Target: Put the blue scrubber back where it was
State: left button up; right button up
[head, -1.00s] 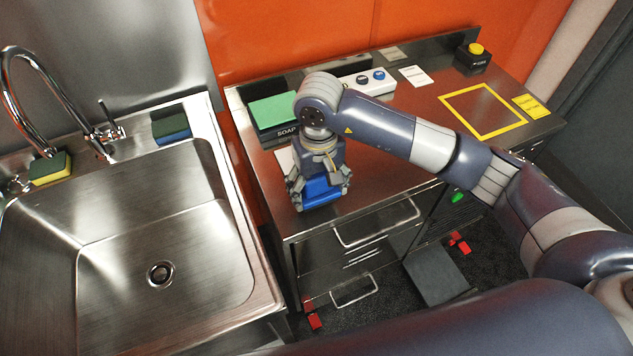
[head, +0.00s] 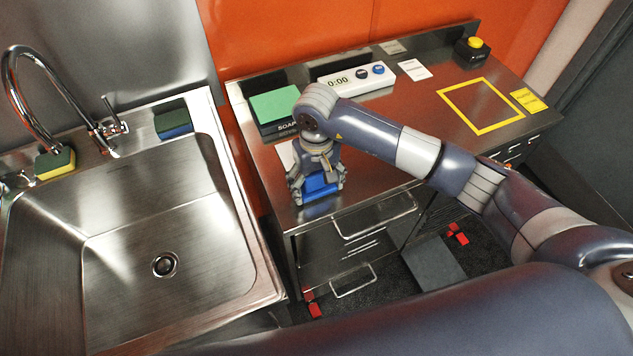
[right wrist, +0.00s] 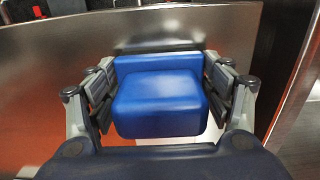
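The blue scrubber (head: 321,185) is a blue block near the front left of the steel counter, between the fingers of my right gripper (head: 318,188). In the right wrist view the scrubber (right wrist: 160,103) fills the space between the finger pads, which sit against its two sides, so the right gripper looks shut on it. It is low over the counter top; whether its underside touches the steel cannot be told. My left gripper is not in view.
A green block sits on the black soap holder (head: 277,110). Behind stand a white timer (head: 357,78) and a yellow button (head: 474,43). A yellow square outline (head: 482,128) marks free counter. At the sink (head: 150,230) lie a yellow-green sponge (head: 56,163) and a blue-green one (head: 174,124).

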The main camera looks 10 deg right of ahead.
jog(key=o, duration=0.3)
jog(key=shift+r, duration=0.1)
jog(key=shift+r+p, duration=0.2)
jog(key=shift+p, duration=0.15)
notch_tip(320, 180, up, 11)
jog(key=b, duration=0.4)
jog(key=shift+r, duration=0.4)
